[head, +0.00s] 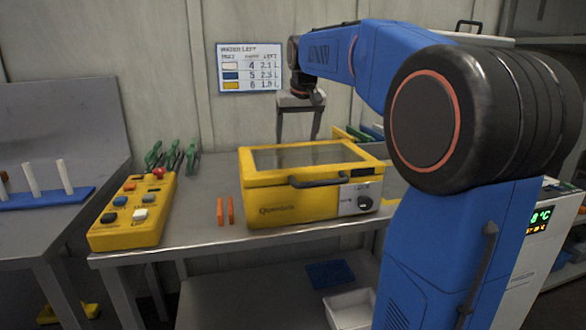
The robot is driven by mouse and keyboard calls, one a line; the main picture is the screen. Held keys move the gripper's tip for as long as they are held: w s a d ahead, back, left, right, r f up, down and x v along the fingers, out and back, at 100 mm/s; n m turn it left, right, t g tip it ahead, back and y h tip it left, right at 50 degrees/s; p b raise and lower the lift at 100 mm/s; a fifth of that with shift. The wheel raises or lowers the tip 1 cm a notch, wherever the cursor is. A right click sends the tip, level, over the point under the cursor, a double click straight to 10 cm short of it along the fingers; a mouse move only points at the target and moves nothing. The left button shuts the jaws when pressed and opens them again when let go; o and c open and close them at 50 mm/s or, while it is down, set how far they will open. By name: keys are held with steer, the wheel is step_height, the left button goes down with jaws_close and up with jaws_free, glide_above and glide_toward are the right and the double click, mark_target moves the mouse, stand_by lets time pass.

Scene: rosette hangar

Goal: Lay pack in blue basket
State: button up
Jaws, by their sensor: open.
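My gripper (298,137) hangs fingers-down behind the yellow lidded case on the bench, in front of the wall. Its two fingers are apart, and I see nothing between them. The space right below the fingertips is hidden by the case. I cannot make out for sure which thing is the pack. Blue and green flat items (372,131) show behind the case to the right of my gripper, partly hidden by my arm. A dark blue, low, flat-looking thing (330,274) lies on the lower shelf; I cannot tell whether it is the blue basket.
The yellow case (310,182) with a dark window and front handle fills the bench middle. A yellow button box (132,212), green clamps (173,157) and two orange sticks (225,211) stand left. A white bin (352,309) sits below. A blue peg rack (45,198) is far left.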

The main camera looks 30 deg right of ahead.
steer(key=x, duration=0.5)
steer(key=shift+w+f, duration=0.15)
steer(key=shift+f, duration=0.2)
steer(key=shift+w+d+x, duration=0.1)
steer(key=shift+x, duration=1.2)
steer(key=shift+w+d+x, duration=0.1)
steer(key=shift+d+x, duration=0.05)
steer(key=shift+x, duration=1.2)
steer(key=shift+r, duration=0.2)
steer(key=c, duration=1.5)
step_height(320, 180, up, 18)
